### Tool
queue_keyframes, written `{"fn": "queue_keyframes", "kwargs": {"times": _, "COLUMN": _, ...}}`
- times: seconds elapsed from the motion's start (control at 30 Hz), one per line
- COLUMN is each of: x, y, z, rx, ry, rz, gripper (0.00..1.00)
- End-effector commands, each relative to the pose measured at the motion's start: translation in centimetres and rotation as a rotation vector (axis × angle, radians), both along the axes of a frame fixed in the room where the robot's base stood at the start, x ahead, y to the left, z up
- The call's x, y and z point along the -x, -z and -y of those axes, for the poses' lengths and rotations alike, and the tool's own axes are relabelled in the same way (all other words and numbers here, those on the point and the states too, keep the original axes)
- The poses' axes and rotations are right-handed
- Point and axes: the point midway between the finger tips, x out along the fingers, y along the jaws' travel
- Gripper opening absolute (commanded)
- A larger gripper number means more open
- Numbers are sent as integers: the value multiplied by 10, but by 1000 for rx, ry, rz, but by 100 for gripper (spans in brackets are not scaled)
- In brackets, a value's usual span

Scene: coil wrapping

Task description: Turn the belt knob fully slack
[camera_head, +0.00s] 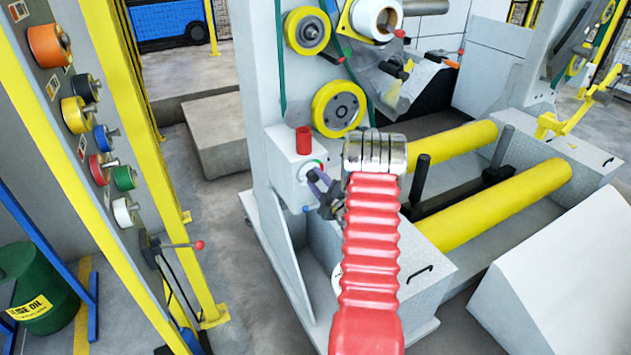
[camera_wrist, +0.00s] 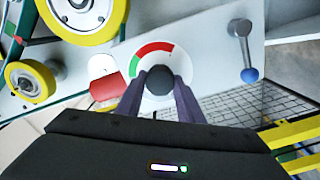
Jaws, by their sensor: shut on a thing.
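The belt knob (camera_wrist: 160,80) is a dark round knob on a white dial with a red and green arc (camera_wrist: 152,49), on the light machine panel. In the wrist view my gripper (camera_wrist: 160,84) has its two purple-grey fingers closed on the knob from both sides. The knob hides the dial's middle, so I cannot tell where any pointer stands. In the head view my gripper (camera_head: 318,182) reaches the panel beside the dial, below a red cylinder (camera_head: 303,140). My red arm sleeve hides part of the machine there.
A lever with a blue ball end (camera_wrist: 249,74) is right of the dial in the wrist view. Yellow-rimmed wheels (camera_head: 338,108) and a green belt (camera_head: 280,60) sit above. Yellow rollers (camera_head: 500,205) lie to the right. A panel of coloured spools (camera_head: 88,115) stands left.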

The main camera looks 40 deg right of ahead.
Motion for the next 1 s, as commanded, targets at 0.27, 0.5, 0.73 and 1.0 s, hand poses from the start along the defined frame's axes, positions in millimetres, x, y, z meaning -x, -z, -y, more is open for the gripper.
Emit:
{"fn": "queue_keyframes", "kwargs": {"times": 0.27, "x": -3, "y": 1, "z": -4, "rx": 252, "ry": -9, "rz": -80, "gripper": 11}}
{"fn": "queue_keyframes", "kwargs": {"times": 0.5, "x": -3, "y": 2, "z": -4, "rx": 454, "ry": -9, "rz": -144, "gripper": 11}}
{"fn": "queue_keyframes", "kwargs": {"times": 0.73, "x": -3, "y": 3, "z": -5, "rx": 589, "ry": -11, "rz": -188, "gripper": 11}}
{"fn": "queue_keyframes", "kwargs": {"times": 1.0, "x": -3, "y": 3, "z": -5, "rx": 658, "ry": -12, "rz": -211, "gripper": 11}}
